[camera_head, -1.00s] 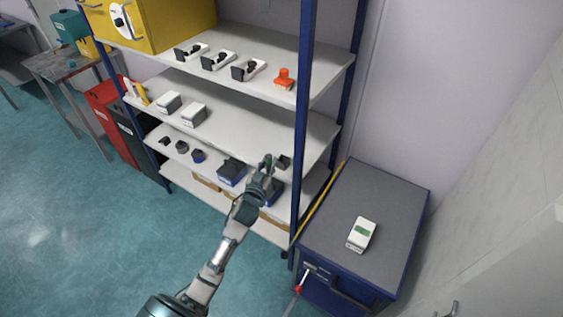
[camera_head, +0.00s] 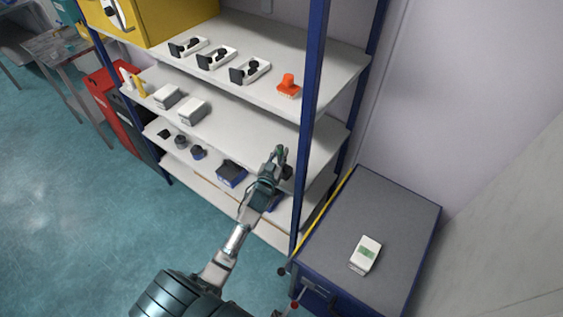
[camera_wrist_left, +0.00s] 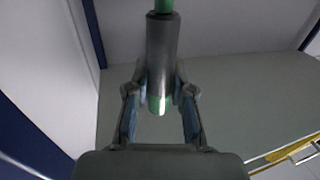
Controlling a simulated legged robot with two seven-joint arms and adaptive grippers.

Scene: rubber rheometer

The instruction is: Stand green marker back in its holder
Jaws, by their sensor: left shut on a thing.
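The green marker (camera_wrist_left: 160,70) shows in the left wrist view, with a grey barrel and green at both visible ends. My left gripper (camera_wrist_left: 160,100) is shut on its barrel near the lower end. The marker's upper end runs out of the top of that view. In the head view my left gripper (camera_head: 277,160) is in front of the shelf rack, left of its front blue post, and the marker is too small there to make out clearly. I cannot identify the marker's holder with certainty. My right gripper is not in view.
A small dark object (camera_head: 288,172) is close beside the gripper at the shelf's right end. The blue post (camera_head: 309,120) stands at right. A dark-topped cabinet (camera_head: 385,215) bears a white box with a green label (camera_head: 366,253).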

